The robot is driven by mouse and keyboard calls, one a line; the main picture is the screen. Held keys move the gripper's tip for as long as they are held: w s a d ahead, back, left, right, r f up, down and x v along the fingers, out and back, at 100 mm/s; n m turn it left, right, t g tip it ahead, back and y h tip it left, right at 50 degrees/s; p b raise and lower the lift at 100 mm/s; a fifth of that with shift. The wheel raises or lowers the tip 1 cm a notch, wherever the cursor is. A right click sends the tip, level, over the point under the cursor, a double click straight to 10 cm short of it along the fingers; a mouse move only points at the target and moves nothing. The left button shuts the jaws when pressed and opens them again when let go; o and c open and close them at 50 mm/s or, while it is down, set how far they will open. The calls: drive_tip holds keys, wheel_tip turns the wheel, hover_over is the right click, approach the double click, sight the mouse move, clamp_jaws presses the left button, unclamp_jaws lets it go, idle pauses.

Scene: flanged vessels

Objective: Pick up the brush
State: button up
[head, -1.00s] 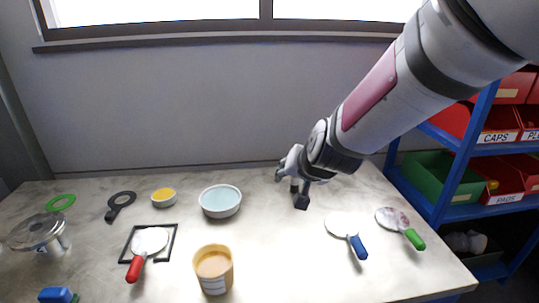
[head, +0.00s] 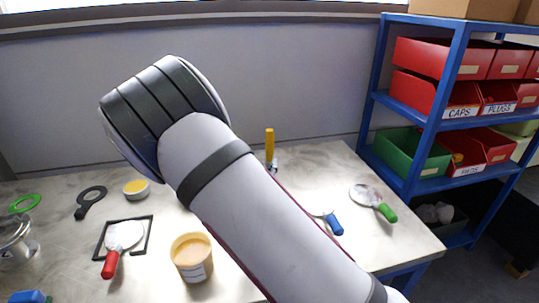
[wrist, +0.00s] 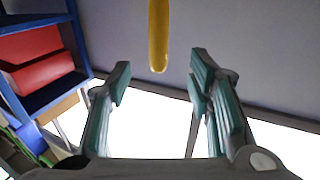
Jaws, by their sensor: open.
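A yellow upright handle (head: 270,143), which looks like the brush's, rises at the back of the table just right of my arm. A paler grey part shows beneath it; its lower end is hidden behind my arm. In the wrist view, which appears upside down, the yellow handle (wrist: 158,35) comes in from the top edge. Its rounded end lies in the picture between the lines of my two green-padded fingers. My gripper (wrist: 160,78) is open, with no contact visible. The handle's distance from the fingertips is unclear. In the head view my gripper is hidden behind my arm.
A tub of tan paste (head: 191,257), a red-handled tool (head: 113,257) by a black frame, and a small yellow-filled dish (head: 137,189) stand left. Blue-handled (head: 334,224) and green-handled (head: 386,212) tools lie right. A blue shelf rack (head: 440,110) with bins stands beyond.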

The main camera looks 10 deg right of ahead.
sight(269, 144)
drive_tip(key=x, duration=0.6)
drive_tip(key=shift+w+d, duration=0.15)
drive_tip(key=shift+w, duration=0.25)
drive_tip(key=shift+x, duration=2.85)
drive_tip(key=shift+s+d+r, duration=0.1)
clamp_jaws()
